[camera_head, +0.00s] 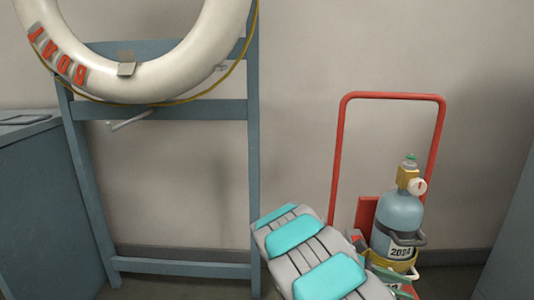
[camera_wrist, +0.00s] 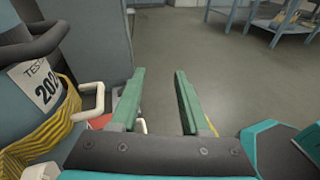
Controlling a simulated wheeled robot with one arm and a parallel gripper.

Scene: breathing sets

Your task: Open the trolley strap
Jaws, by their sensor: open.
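The red trolley (camera_head: 392,96) stands against the wall at right in the head view. It carries a blue-grey cylinder (camera_head: 399,211) with a brass valve and a label. A yellow strap (camera_head: 404,263) goes around the cylinder's lower part; my arm partly hides this area. In the wrist view the yellow strap (camera_wrist: 66,117) is at left, with a pale lever-like loop (camera_wrist: 92,101) sticking out from it towards my gripper. My gripper (camera_wrist: 160,75) has green fingers, is open and empty, and is just right of the loop. Whether a finger touches the loop I cannot tell.
A dark grey loop (camera_wrist: 40,45) juts from the cylinder above the strap in the wrist view. A blue rack (camera_head: 180,110) with a white lifebuoy (camera_head: 140,85) stands at left. A blue-grey cabinet (camera_head: 35,205) is at far left. Open floor (camera_wrist: 215,65) lies beyond the fingers.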

